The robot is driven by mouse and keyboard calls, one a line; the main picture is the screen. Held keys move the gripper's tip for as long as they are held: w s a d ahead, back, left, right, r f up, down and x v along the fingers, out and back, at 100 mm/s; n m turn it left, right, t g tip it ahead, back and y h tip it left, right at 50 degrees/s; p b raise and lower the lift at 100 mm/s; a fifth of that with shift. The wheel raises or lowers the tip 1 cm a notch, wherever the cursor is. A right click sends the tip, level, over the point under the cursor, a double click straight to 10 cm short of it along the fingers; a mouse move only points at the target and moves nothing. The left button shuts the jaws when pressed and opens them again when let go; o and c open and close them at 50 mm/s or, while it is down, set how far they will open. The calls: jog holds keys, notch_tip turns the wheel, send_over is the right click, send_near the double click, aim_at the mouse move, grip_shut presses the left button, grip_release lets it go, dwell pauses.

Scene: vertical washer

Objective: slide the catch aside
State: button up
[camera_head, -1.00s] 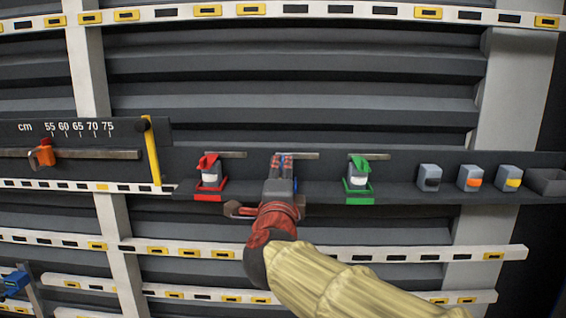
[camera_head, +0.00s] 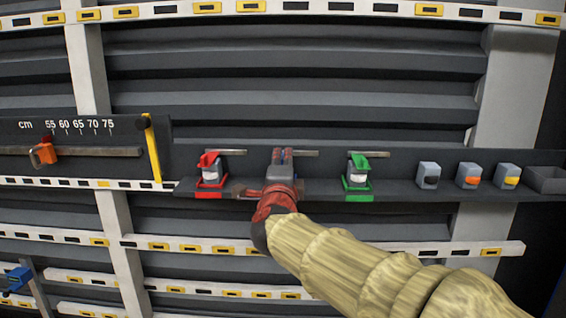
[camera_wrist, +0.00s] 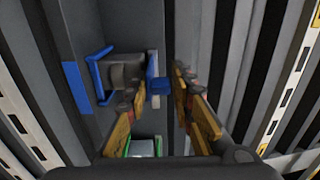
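A small blue catch (camera_wrist: 160,86) shows in the wrist view, in front of a pale vertical bar. Beside it is a grey block in a blue frame (camera_wrist: 97,75). My gripper (camera_wrist: 158,90) has its two fingers apart, with the blue catch between or just beyond their tips. I cannot tell whether either finger touches it. In the head view my gripper (camera_head: 283,158) is at the middle station of the shelf, between the red catch (camera_head: 208,160) and the green catch (camera_head: 359,162). It hides most of that station.
Short metal rails lie behind the catches. To the left is a cm scale with an orange slider (camera_head: 44,152) and a yellow bar (camera_head: 153,150). Several grey blocks (camera_head: 428,175) and a bin (camera_head: 546,179) stand at the right of the shelf (camera_head: 395,192).

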jog(key=shift+r, duration=0.1)
jog(key=c, duration=0.5)
grip_shut()
jog(key=shift+r, duration=0.15)
jog(key=shift+d, duration=0.1)
